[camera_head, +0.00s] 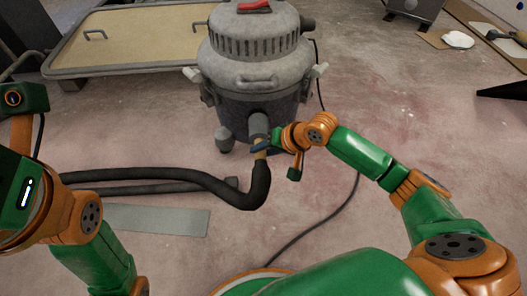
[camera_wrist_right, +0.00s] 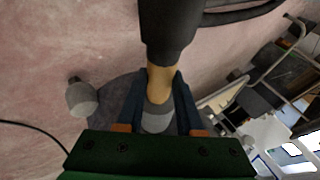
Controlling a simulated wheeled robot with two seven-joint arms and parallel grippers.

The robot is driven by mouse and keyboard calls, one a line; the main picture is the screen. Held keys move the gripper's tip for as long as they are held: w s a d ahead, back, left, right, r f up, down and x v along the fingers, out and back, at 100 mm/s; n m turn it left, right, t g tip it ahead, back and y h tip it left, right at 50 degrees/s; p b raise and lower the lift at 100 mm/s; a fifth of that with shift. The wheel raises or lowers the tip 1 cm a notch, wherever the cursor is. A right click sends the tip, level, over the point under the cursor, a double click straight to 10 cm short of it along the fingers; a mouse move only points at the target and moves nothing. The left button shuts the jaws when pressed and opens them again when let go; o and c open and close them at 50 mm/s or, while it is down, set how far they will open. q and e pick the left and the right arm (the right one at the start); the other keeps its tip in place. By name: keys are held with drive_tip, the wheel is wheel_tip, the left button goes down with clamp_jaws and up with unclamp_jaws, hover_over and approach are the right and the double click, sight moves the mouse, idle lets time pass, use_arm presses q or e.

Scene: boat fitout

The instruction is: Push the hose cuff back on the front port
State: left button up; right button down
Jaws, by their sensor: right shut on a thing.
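The grey shop vacuum (camera_head: 255,75) stands on the floor at top centre, its front port (camera_head: 258,126) pointing towards me. The black hose (camera_head: 225,188) comes in from the left and bends up to the port. Its tan cuff (camera_head: 260,153) is at the hose end, in line with the port. My right gripper (camera_head: 261,146) is shut on the cuff, with blue fingers on either side. The wrist view shows the tan cuff (camera_wrist_right: 158,82) between the black hose end (camera_wrist_right: 168,30) and the grey port (camera_wrist_right: 157,118). I cannot tell how far the cuff sits on the port. My left gripper's fingers are out of view.
A shallow framed tray (camera_head: 140,42) with handles is behind at the left. A flat grey sheet (camera_head: 160,220) lies below the hose. A thin black cable (camera_head: 325,218) crosses the floor right of the hose. Floor at the right is mostly open.

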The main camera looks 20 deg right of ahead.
drive_tip(key=shift+w+d, duration=0.15)
drive_tip(key=shift+w, duration=0.3)
drive_tip(key=shift+w+r, duration=0.1)
drive_tip(key=shift+w+d+r, duration=0.1)
drive_tip(key=shift+w+d, duration=0.05)
drive_tip(key=shift+w, duration=0.05)
